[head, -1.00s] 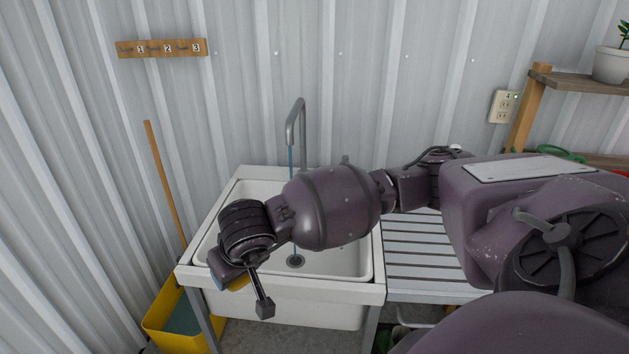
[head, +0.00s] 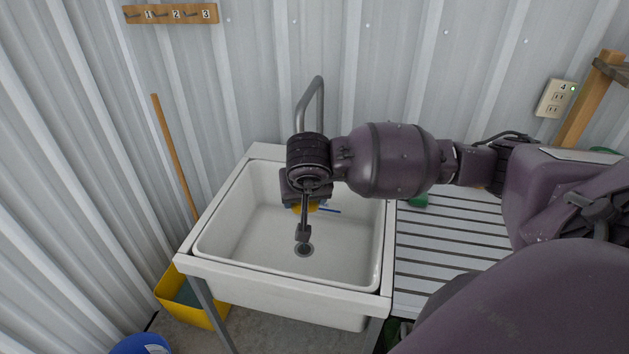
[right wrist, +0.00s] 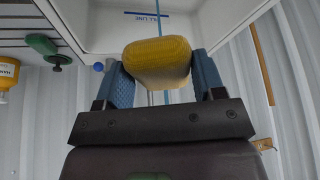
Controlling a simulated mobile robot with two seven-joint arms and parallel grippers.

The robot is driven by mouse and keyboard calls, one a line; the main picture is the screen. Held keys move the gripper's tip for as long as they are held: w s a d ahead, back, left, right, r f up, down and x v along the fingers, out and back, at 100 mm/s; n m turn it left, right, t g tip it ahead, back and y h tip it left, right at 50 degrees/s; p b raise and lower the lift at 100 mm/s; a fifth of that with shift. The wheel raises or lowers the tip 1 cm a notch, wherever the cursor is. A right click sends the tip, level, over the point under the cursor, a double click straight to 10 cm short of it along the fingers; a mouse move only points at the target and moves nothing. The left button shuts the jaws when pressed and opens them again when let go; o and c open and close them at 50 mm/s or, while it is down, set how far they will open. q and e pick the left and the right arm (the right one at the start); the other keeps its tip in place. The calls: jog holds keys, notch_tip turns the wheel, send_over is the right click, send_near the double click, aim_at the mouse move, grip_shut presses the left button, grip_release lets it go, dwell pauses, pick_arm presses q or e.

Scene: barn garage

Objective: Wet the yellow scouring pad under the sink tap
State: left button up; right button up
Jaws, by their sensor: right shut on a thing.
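The yellow scouring pad (right wrist: 157,62) is squeezed between the two blue fingers of my right gripper (right wrist: 156,78). In the head view a yellow sliver of the pad (head: 313,208) shows below my right gripper (head: 306,203), over the sink basin. The white sink (head: 215,222) stands against the wall, with its grey tap (head: 318,95) rising behind my wrist. In the right wrist view a thin blue water stream (right wrist: 158,10) lines up with the pad; I cannot tell whether it touches it. My wrist hides the tap's outlet in the head view. My left gripper is not in view.
A slatted drainboard (head: 440,255) adjoins the sink's right side, with a green item (head: 418,200) on it. A yellow bucket (head: 205,316) and a wooden handle (head: 175,155) stand left of the sink. The basin around the drain (head: 304,250) is clear.

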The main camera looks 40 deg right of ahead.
jog(key=shift+d+r+m+h, duration=0.15)
jog(key=shift+d+m, duration=0.15)
jog(key=shift+d, duration=0.25)
jog(key=shift+d+r+m+h, duration=0.15)
jog(key=shift+d+m, duration=0.15)
jog(key=shift+d, duration=0.25)
jog(key=shift+w+d+f, duration=0.2)
jog(key=shift+w, duration=0.45)
jog(key=shift+w+d+f, duration=0.15)
jog(key=shift+w+d, duration=0.1)
jog(key=shift+w, duration=0.35)
jog(key=shift+w+d+f, duration=0.1)
jog(key=shift+w+d, duration=0.2)
jog(key=shift+w, duration=0.35)
jog(key=shift+w+d+f, duration=0.15)
jog(key=shift+w+d, duration=0.1)
jog(key=shift+w, duration=0.35)
jog(key=w+d+f+b, duration=0.1)
jog(key=w+d+b, duration=0.2)
jog(key=w, duration=0.4)
jog(key=shift+w+d+f+b, duration=0.3)
jog(key=shift+f+b, duration=0.1)
jog(key=shift+b, duration=0.2)
